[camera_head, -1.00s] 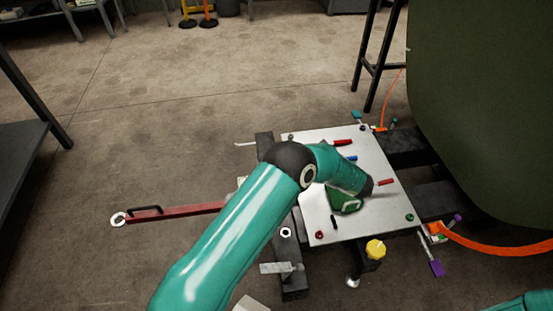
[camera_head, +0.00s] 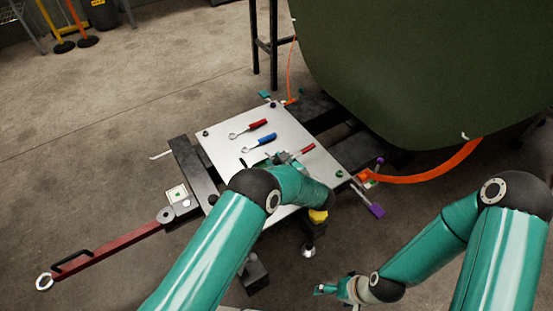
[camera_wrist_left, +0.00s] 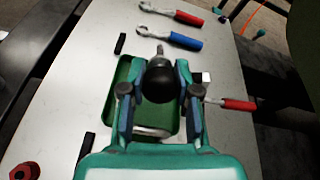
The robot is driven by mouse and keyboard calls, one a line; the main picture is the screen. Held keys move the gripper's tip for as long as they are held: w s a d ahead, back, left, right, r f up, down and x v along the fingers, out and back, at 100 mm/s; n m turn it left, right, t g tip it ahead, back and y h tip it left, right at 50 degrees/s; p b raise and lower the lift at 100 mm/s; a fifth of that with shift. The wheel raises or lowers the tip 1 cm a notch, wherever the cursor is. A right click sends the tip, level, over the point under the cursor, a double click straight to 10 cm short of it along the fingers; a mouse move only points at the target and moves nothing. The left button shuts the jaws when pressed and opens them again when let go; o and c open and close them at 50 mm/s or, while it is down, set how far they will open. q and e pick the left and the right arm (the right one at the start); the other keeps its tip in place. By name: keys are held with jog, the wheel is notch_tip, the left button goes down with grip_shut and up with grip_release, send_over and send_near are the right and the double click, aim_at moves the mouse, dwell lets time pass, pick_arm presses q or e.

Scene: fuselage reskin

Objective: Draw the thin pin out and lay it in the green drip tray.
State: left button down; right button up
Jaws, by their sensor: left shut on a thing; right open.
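My left gripper (camera_wrist_left: 160,66) is shut on the thin pin, holding it by its black ball knob (camera_wrist_left: 160,82) in the left wrist view. The pin's short grey metal end (camera_wrist_left: 160,51) points away from the jaws. Knob and gripper appear over the green drip tray (camera_wrist_left: 123,72); I cannot tell whether the pin touches it. In the head view my left gripper (camera_head: 284,159) is low over the pale plate, and my arm hides most of the tray. My right gripper (camera_head: 332,289) is open at the lower middle, away from the plate.
On the pale plate (camera_head: 222,141) lie a red-handled tool (camera_head: 257,124), a blue-handled tool (camera_head: 266,140) and another red handle (camera_wrist_left: 236,104) close right of my left gripper. A red tow bar (camera_head: 110,249) extends left. A dark green panel (camera_head: 420,70) rises behind.

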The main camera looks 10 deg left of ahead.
aim_at(277, 159)
pick_arm(q)
notch_tip(277, 159, down, 4)
jog(key=shift+r+b, duration=0.1)
jog(key=shift+b, duration=0.75)
jog(key=shift+s+f+b, duration=0.1)
jog(key=shift+f+b, duration=0.65)
jog(key=shift+f, duration=0.1)
jog(key=shift+s+a+f+b, duration=0.1)
jog(key=shift+s+f+b, duration=0.05)
jog(key=shift+f+b, duration=0.3)
jog(key=c, duration=0.8)
grip_release()
jog(key=shift+f, duration=0.15)
jog(key=shift+o, duration=0.2)
jog(key=shift+r+p, duration=0.75)
jog(key=shift+r, duration=0.6)
jog(key=shift+w+r+p, duration=0.15)
jog(key=shift+r+p, duration=0.65)
jog(key=shift+r, duration=1)
jog(key=shift+w+r+p, duration=0.1)
jog(key=shift+r+p, duration=0.65)
jog(key=shift+r, duration=1)
